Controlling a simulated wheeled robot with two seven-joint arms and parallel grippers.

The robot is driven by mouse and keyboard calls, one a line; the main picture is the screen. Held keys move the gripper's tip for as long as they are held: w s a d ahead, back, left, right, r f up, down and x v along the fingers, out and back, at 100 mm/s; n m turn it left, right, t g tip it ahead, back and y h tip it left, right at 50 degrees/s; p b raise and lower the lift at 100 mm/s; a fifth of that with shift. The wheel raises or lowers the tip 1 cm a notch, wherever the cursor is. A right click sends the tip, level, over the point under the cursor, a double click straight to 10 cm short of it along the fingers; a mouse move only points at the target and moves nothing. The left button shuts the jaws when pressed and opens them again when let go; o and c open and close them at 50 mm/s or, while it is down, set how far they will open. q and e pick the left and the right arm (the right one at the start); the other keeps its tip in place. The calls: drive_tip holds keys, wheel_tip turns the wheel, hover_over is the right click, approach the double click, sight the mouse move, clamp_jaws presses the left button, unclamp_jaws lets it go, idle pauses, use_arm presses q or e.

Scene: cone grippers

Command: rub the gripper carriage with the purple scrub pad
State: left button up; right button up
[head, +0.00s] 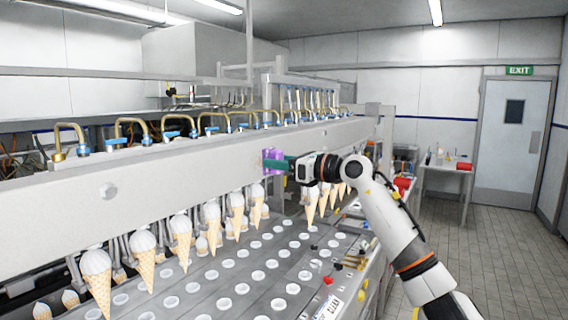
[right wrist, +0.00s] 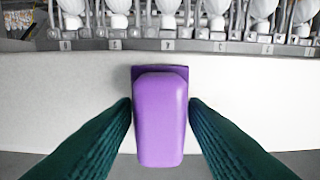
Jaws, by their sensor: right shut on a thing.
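The purple scrub pad (right wrist: 161,118) is between the two dark green fingers of my right gripper (right wrist: 160,115), which is shut on it. In the head view the pad (head: 273,158) is at the front face of the long pale gripper carriage (head: 180,175), at the tip of my right gripper (head: 287,164). In the right wrist view the pad's far end lies against the carriage's pale surface (right wrist: 60,100), and it looks to be touching. My left gripper is not in view.
White-topped cones (head: 97,270) hang in a row below the carriage, above a tray with round holes (head: 240,288). Brass and blue pipe fittings (head: 130,130) line the carriage top. A side table (head: 445,172) and door (head: 513,135) are at the right, with open tiled floor.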

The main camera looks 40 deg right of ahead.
sight(250, 166)
drive_tip(key=shift+s+a+b, duration=0.15)
drive_tip(key=shift+s+a, duration=0.3)
drive_tip(key=shift+a, duration=0.6)
drive_tip(key=shift+s+a+b, duration=0.2)
drive_tip(key=shift+s+a, duration=0.2)
drive_tip(key=shift+a, duration=0.7)
drive_tip(key=shift+s+a+b, duration=0.15)
drive_tip(key=shift+s+a, duration=0.3)
drive_tip(key=shift+a, duration=0.6)
drive_tip(key=shift+s+d+f+b, duration=0.2)
drive_tip(key=shift+s+d+b, duration=0.2)
drive_tip(key=shift+s+b, duration=0.4)
drive_tip(key=b+v, duration=0.2)
drive_tip(key=v, duration=0.2)
drive_tip(key=shift+r, duration=0.2)
drive_tip(key=shift+s+d+b, duration=0.1)
drive_tip(key=shift+b, duration=0.2)
